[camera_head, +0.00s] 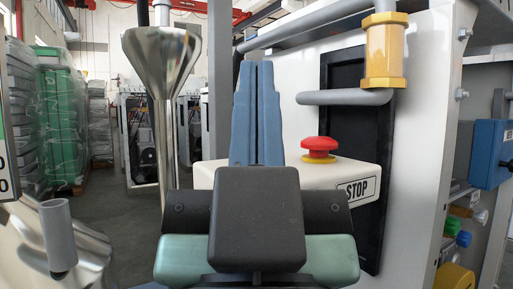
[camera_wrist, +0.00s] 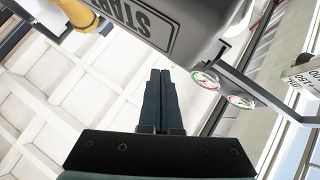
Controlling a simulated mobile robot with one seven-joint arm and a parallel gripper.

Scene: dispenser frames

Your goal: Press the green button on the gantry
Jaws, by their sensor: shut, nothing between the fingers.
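My gripper (camera_head: 256,68) is shut and empty in the head view, its two blue fingers together and pointing up. In the wrist view its fingers (camera_wrist: 160,74) also lie together. A white box marked STOP (camera_head: 366,187) with a red mushroom button (camera_head: 319,147) stands behind and right of my gripper. In the wrist view a grey box (camera_wrist: 205,18) with an upside-down START label (camera_wrist: 150,20) is above the fingers, apart from them in the picture. I cannot make out a green button on either box.
A yellow fitting (camera_head: 384,50) and grey pipe (camera_head: 345,97) jut from the white panel at right. A steel funnel (camera_head: 161,60) stands at left. Small coloured knobs, one green (camera_head: 463,239), sit at far right. Two round gauges (camera_wrist: 205,79) (camera_wrist: 241,101) show in the wrist view.

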